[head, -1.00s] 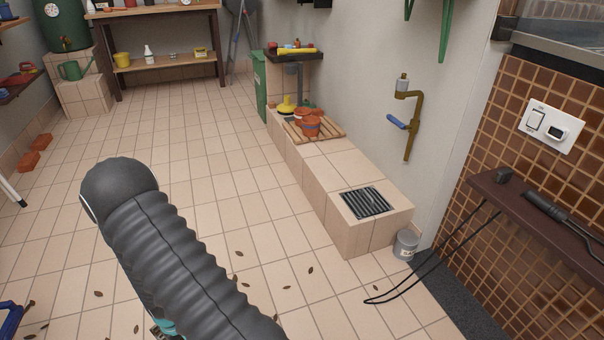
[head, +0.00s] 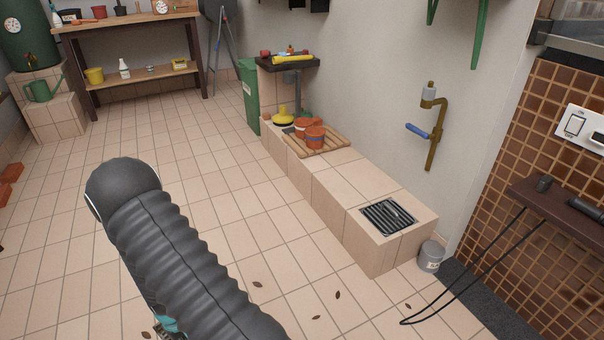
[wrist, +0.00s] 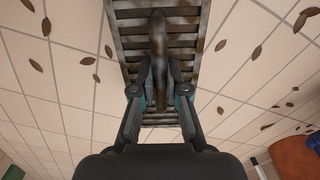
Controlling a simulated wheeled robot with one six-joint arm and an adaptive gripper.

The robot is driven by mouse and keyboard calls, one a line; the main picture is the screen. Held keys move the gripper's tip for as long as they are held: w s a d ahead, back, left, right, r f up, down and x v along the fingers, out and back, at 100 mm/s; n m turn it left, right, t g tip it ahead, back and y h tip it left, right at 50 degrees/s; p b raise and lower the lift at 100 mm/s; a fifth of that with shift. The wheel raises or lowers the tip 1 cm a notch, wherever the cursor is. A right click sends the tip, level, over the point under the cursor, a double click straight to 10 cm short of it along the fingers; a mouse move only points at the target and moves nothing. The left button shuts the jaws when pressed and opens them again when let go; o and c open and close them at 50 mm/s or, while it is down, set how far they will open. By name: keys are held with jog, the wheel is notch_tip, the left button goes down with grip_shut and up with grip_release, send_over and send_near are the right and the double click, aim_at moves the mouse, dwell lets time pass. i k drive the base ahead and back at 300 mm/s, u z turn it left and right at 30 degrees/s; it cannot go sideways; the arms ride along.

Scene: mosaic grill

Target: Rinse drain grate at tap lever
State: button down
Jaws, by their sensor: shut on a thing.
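In the wrist view, my gripper (wrist: 161,92) is shut on a drain grate (wrist: 184,42), a long slatted metal piece with brown stains. A dark raised bar runs along its middle between my fingers. The grate is over the tiled floor. The tap (head: 437,133) is a brass pipe on the wall with a blue lever (head: 418,130) pointing left. Below it, a dark slatted grate (head: 388,215) is set in the top of the tiled ledge (head: 345,182).
Terracotta pots (head: 315,137) stand on a wooden slat rack on the ledge. A grey bucket (head: 430,256) is at the ledge's near end. A black cable (head: 470,285) hangs from the right shelf to the floor. Leaves lie on the floor, which is otherwise open left of the ledge.

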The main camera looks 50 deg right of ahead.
aim_at(410, 126)
jog(key=z, duration=3.05)
